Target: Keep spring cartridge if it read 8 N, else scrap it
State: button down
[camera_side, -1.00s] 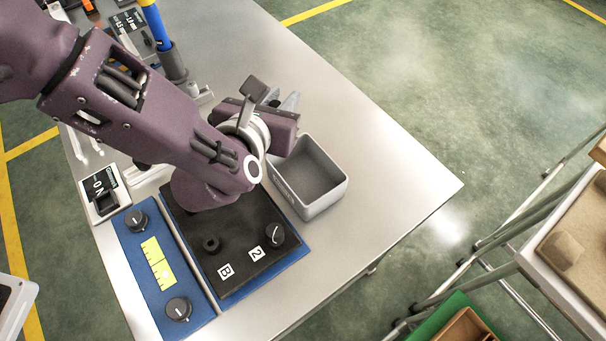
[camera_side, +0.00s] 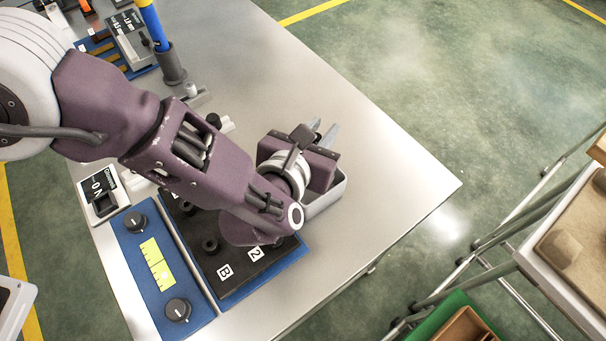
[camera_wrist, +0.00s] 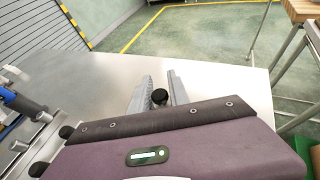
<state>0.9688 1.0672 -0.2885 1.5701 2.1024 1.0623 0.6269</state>
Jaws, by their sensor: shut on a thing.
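My gripper (camera_side: 323,132) is above the table, with its fingers pointing to the upper right in the side view. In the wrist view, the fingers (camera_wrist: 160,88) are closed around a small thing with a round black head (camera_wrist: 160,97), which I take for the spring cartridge. Its body is hidden below the head, and the side view does not show it clearly. The gauge (camera_side: 97,188) at the left of the side view reads 0 N. A grey open bin (camera_side: 332,197) is partly hidden behind my gripper.
A black board (camera_side: 226,271) marked B and 2 lies in front on a blue base. A blue panel (camera_side: 140,222) with two knobs is beside it. A blue-yellow post (camera_side: 152,25) stands at the back. The table's right part (camera_side: 390,165) is clear.

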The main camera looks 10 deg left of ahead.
jog(key=c, duration=1.1)
grip_release()
jog(key=shift+c, duration=0.2)
jog(key=v, duration=0.7)
